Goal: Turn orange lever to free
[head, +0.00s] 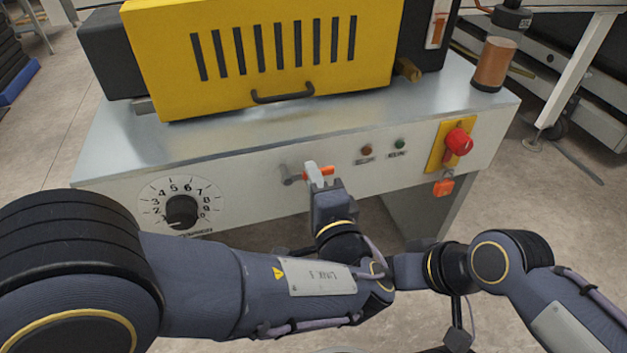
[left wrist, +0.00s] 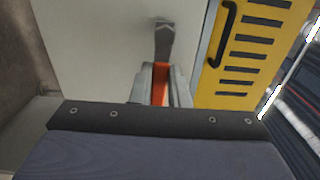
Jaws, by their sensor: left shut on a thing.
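The orange lever (head: 328,171) is on the pale front panel of the machine. Its grey pivot end (head: 290,174) is to the left and its orange handle points right, roughly level. My left gripper (head: 317,174) is shut on the orange handle. In the left wrist view the orange lever (left wrist: 160,84) shows between the two fingers, with its dark grey pivot end beyond them. My right arm comes in from the right. The dark body of my right gripper (head: 408,271) is partly visible below the panel, and its fingers are hidden.
A numbered dial with a black knob (head: 182,211) is left of the lever. Brown and green buttons (head: 399,144) and a red stop knob on a yellow plate (head: 458,141) are to the right. A yellow vented cover (head: 240,95) stands above. An orange tag (head: 443,186) hangs below the stop.

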